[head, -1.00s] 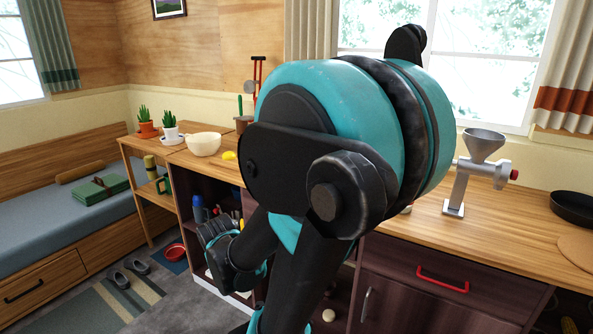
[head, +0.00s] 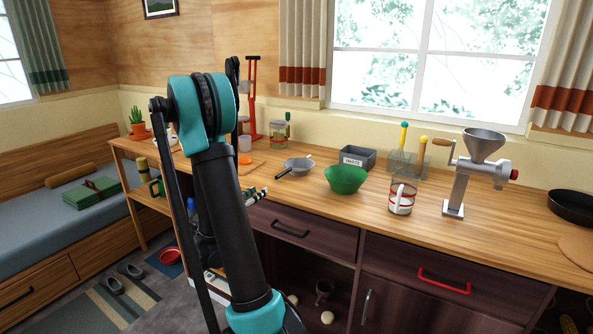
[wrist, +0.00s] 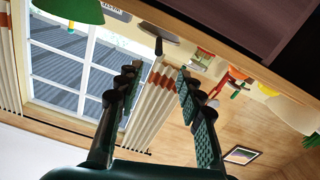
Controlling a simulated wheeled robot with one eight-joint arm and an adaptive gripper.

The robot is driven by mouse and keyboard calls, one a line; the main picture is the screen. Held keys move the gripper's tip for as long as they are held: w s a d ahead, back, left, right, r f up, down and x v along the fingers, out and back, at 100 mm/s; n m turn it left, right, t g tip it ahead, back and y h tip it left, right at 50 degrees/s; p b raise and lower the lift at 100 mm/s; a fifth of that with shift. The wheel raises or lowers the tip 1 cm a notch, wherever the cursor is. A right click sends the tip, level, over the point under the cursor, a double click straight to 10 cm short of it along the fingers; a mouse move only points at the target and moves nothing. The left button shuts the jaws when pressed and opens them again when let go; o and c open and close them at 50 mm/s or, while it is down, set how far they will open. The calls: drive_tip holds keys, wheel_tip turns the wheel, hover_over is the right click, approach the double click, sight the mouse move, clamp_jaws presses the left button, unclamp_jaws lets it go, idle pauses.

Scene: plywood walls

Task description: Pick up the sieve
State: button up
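The sieve (head: 299,163) is a shallow grey round bowl with a dark handle pointing toward the front left. It lies on the wooden counter (head: 400,225), left of a green bowl (head: 345,179). In the wrist view, which is turned over, the sieve (wrist: 152,32) shows near the top, beyond my fingers. My gripper (wrist: 157,76) is open and empty, its two dark fingers well apart. In the head view my gripper (head: 258,196) shows partly behind my arm, near the counter's front edge, left of and nearer than the sieve. They are apart.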

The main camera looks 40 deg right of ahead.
sight(283, 174)
drive_tip(key=x, duration=1.7)
drive_tip(key=shift+d+r, duration=0.2)
drive_tip(key=shift+c, duration=0.6)
clamp_jaws()
